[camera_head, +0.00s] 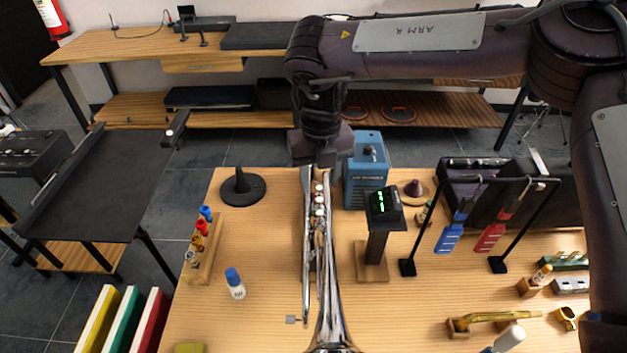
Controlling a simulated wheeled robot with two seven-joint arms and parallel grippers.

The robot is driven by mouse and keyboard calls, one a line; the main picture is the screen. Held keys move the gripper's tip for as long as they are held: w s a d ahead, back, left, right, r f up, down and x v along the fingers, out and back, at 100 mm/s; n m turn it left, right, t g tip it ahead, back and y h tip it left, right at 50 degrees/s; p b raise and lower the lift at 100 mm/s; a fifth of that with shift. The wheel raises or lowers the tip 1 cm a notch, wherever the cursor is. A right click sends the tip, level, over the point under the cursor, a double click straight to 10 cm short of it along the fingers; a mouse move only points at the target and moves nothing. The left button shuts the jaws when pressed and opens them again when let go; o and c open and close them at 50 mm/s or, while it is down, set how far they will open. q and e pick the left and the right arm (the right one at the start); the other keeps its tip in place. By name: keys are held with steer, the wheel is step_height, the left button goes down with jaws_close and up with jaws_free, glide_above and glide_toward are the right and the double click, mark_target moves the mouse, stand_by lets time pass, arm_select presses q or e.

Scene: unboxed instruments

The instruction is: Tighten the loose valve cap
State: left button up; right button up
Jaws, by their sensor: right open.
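A silver trumpet (325,285) extends lengthwise along the middle of the wooden table, its bell toward the near edge. Several small pale valve caps (319,198) line up along its far half. I cannot tell from here which cap is loose. My right gripper (320,172) points down at the far end of this row, close to the farthest cap. It is open, and nothing shows held in it. Contact with the trumpet cannot be made out, and the gripper body hides the trumpet's far end. My left gripper is not in view.
A blue box (365,180) and a black display on a post (380,225) stand close right of the trumpet. A rack (480,215) with blue and red tools stands farther right. A white bottle with a blue cap (235,285) stands left.

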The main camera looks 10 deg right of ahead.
mark_target(320, 200)
step_height(320, 200, down, 3)
steer(key=shift+s+f+p, duration=0.1)
steer(key=shift+s+p, duration=0.05)
steer(key=shift+p, duration=0.3)
step_height(320, 200, down, 4)
steer(key=shift+r+p, duration=0.25)
steer(key=shift+p, duration=0.1)
steer(key=shift+f, duration=0.5)
steer(key=c, duration=0.3)
jaws_close()
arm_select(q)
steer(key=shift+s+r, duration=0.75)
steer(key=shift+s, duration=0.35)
